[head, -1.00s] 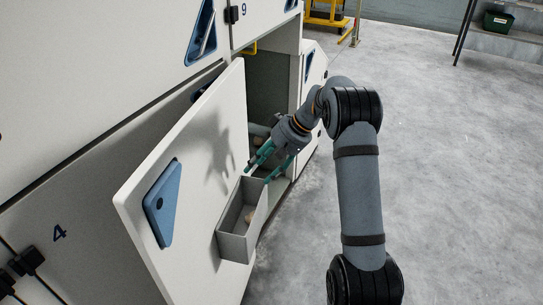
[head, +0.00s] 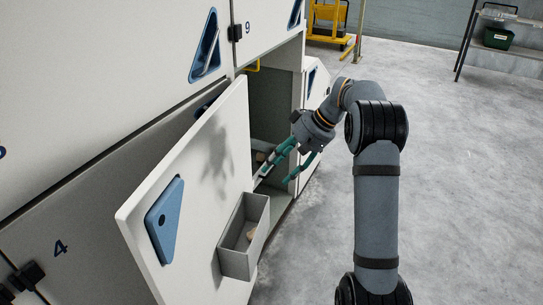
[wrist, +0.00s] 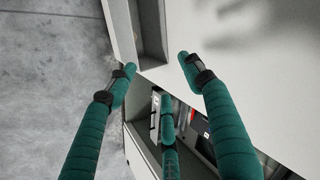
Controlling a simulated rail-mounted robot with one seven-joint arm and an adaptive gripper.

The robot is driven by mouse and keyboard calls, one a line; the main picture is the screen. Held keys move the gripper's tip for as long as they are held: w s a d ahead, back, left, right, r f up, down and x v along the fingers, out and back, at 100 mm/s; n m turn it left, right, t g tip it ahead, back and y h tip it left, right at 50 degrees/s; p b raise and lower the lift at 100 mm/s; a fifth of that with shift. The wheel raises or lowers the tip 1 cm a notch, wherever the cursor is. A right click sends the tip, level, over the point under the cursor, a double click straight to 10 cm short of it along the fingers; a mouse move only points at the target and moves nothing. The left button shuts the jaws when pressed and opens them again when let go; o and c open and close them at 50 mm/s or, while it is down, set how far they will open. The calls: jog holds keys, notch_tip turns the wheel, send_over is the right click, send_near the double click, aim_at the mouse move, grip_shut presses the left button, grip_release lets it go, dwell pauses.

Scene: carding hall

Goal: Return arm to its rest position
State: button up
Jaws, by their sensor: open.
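My gripper (head: 276,178) has teal fingers, spread open and empty. It is in front of the open cabinet bay, between the open door (head: 190,190) and the bay, above and behind the grey tray (head: 243,262) on the door's inner face. A small tan piece lies in that tray. In the wrist view, my gripper (wrist: 156,66) shows three separated fingers with nothing between them. The door panel (wrist: 240,60) and the tray (wrist: 151,35) lie beyond the fingertips.
The bay (head: 270,110) is open, with a few objects low inside, partly hidden by my fingers. Closed panels stand to the left. Open concrete floor (head: 460,190) lies to the right. A yellow trolley (head: 328,22) and a shelf with a green box (head: 498,38) stand farther back.

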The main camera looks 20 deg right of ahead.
jog(key=x, duration=1.2)
notch_tip(320, 180, up, 5)
jog(key=p, duration=0.3)
jog(key=shift+f, duration=0.15)
